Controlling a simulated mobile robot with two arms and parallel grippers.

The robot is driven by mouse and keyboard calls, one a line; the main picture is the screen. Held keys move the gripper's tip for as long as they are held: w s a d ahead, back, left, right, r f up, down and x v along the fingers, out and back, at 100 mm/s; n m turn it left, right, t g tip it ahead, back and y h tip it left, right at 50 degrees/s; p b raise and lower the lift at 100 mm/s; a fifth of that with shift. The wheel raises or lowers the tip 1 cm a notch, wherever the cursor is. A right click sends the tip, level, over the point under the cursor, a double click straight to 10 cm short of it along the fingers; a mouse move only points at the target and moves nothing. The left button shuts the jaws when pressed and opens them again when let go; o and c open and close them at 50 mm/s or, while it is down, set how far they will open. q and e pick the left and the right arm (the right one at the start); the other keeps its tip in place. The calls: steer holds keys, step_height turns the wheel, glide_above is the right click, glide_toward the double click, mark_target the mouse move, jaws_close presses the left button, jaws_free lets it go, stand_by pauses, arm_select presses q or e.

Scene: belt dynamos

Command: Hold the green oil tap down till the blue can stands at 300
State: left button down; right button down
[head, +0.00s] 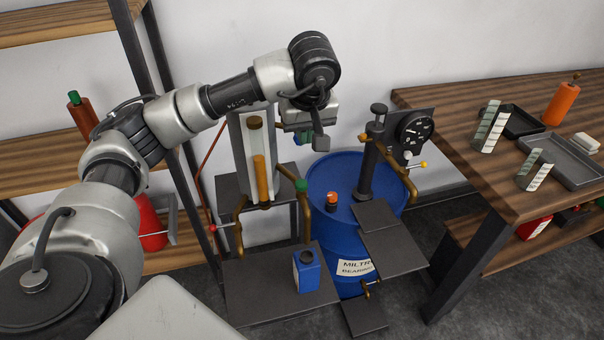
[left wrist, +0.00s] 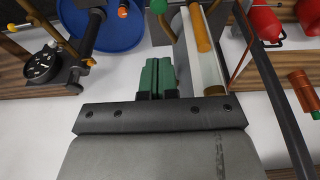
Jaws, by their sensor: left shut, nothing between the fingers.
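The green tap knob (head: 301,185) tops a brass pipe beside a clear upright tank with an amber column (head: 261,180). A round green knob also shows at the top of the left wrist view (left wrist: 123,9). The blue can (head: 307,271) stands on a dark shelf below the brass pipe; I cannot read a level on it. My left gripper (head: 303,139) is above the green knob and apart from it. Its green fingers, also in the left wrist view (left wrist: 157,64), are closed together with nothing between them. My right gripper is out of view.
A blue drum (head: 328,185) with a brass pipe and dark shelves stands right of the tank. A round black dial (head: 414,131) is behind it. A wooden bench (head: 465,135) with trays and an orange bottle (head: 561,103) is at right. Red-knobbed (head: 213,228) and yellow-knobbed (head: 423,164) levers stick out.

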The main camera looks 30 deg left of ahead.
mark_target(301, 181)
arm_select(q)
steer(key=p+x, duration=0.1)
steer(key=x, duration=0.3)
steer(key=p+x, duration=0.1)
steer(key=x, duration=0.4)
steer(key=d+p+x, duration=0.1)
steer(key=x, duration=0.3)
steer(key=shift+s+f, duration=0.3)
steer(key=shift+f, duration=0.1)
steer(key=shift+f, duration=0.1)
